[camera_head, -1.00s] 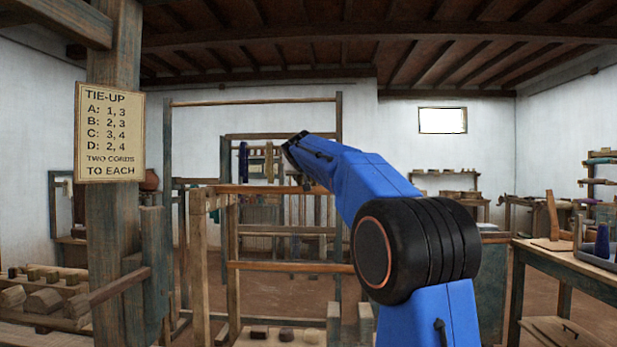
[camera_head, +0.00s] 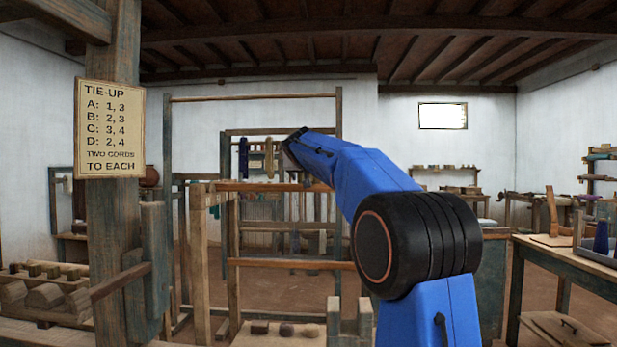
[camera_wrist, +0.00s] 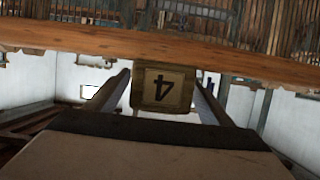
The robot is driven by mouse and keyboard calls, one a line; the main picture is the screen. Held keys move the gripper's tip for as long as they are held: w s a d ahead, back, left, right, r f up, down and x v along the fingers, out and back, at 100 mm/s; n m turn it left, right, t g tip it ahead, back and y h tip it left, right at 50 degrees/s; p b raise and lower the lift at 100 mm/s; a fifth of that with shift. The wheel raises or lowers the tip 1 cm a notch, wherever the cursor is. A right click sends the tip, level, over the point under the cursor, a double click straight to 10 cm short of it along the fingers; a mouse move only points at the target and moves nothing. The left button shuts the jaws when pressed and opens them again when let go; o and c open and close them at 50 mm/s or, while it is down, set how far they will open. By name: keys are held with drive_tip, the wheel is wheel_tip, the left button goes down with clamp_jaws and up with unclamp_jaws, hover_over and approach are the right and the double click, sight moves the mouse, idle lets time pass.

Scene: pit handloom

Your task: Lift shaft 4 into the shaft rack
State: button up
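In the wrist view a wooden block marked with an upside-down 4 (camera_wrist: 163,88), the label of shaft 4, is at the centre, just below a long wooden bar (camera_wrist: 60,42). The two dark fingers of my gripper (camera_wrist: 164,78) flank the block, one on each side. Whether they press on it I cannot tell. In the head view my blue arm reaches toward the wooden loom frame (camera_head: 200,260), and its own link hides the gripper and the block. I cannot pick out the shaft rack for certain.
A post with a TIE-UP sign (camera_head: 110,128) stands close at the left, near a bench with wooden blocks (camera_head: 35,271). A work table (camera_head: 560,258) stands at the right. Open floor shows between the loom and the table.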

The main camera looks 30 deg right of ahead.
drive_tip(key=v, duration=1.7)
drive_tip(key=shift+s, duration=0.2)
drive_tip(key=shift+a, duration=0.1)
